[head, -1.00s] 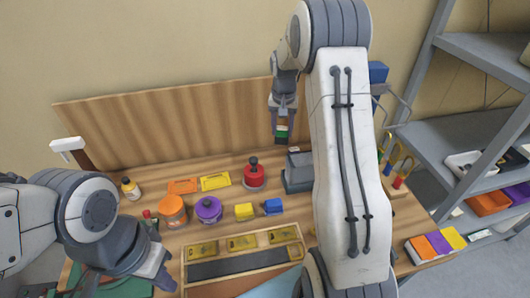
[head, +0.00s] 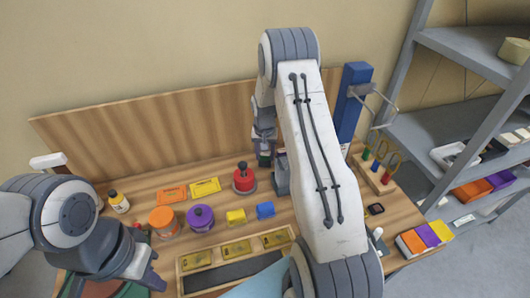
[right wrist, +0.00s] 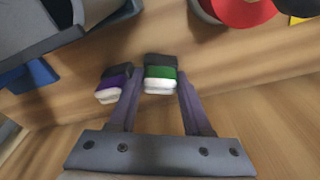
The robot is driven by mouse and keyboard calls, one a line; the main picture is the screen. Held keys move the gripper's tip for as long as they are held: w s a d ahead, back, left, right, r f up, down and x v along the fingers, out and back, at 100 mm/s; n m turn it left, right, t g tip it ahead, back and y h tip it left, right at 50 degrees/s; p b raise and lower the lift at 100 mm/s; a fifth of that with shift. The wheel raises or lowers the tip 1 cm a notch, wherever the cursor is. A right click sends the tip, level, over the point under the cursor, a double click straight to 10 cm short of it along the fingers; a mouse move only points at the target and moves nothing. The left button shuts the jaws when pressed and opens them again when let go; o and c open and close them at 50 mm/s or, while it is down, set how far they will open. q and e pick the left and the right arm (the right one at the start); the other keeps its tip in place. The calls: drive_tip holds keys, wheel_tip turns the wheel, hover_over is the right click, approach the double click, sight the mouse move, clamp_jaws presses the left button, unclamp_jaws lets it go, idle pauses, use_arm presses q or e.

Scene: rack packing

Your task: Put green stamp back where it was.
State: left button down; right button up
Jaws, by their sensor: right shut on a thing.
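The green stamp (right wrist: 160,74), with a dark top, a green band and a white end, is between the fingertips of my right gripper (right wrist: 158,82) in the right wrist view. My right gripper is shut on it. In the head view this gripper (head: 264,155) hangs over the back of the table, beside a grey block-like object (head: 282,178); the stamp is small and dark there. A purple stamp (right wrist: 113,84) shows just left of the fingers in the wrist view. My left gripper (head: 140,272) is low at the left; its opening is unclear.
A red knobbed container (head: 244,180) stands left of the grey object. Purple (head: 201,218) and orange (head: 163,221) containers, yellow (head: 236,217) and blue (head: 265,210) blocks and a wooden tray (head: 181,284) are in front. A blue post (head: 351,105) stands at right.

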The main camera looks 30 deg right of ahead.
drive_tip(key=shift+f, duration=0.1)
drive_tip(key=o, duration=1)
drive_tip(key=shift+o, duration=0.2)
